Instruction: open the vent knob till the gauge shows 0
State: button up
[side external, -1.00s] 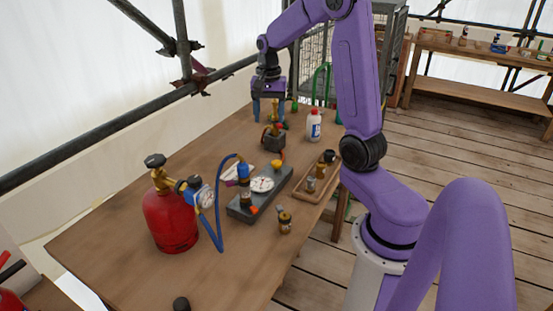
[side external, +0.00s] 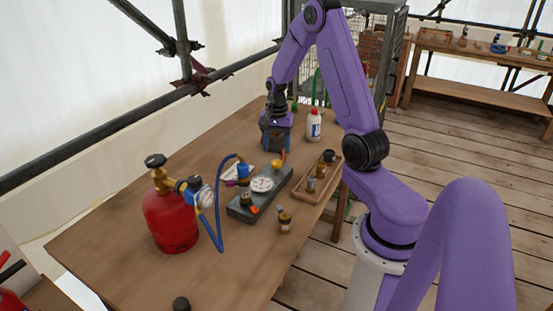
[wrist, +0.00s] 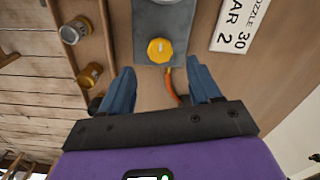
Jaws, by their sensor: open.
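The yellow vent knob (side external: 277,164) sits at the far end of a grey block (side external: 241,214) on the table. In the wrist view the knob (wrist: 160,50) is ahead of my open fingers, roughly centred between them and not touched. The round white gauge (side external: 262,184) lies on the grey block beside the knob; its needle is too small to read, and the wrist view does not show its face. My gripper (wrist: 163,82) is open and empty. In the side view my gripper (side external: 275,146) points down beyond the knob, and its fingers are hard to make out.
A red cylinder (side external: 170,220) with a blue hose (side external: 219,225) stands left of the block. A wooden tray (side external: 318,183) with brass fittings lies right. A white bottle (side external: 314,125) stands near my gripper. A sign (wrist: 239,25) lies beside the block. The front table area is mostly clear.

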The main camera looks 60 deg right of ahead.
aim_at(277, 162)
jog(key=shift+f, duration=2.8)
jog(key=c, duration=1.1)
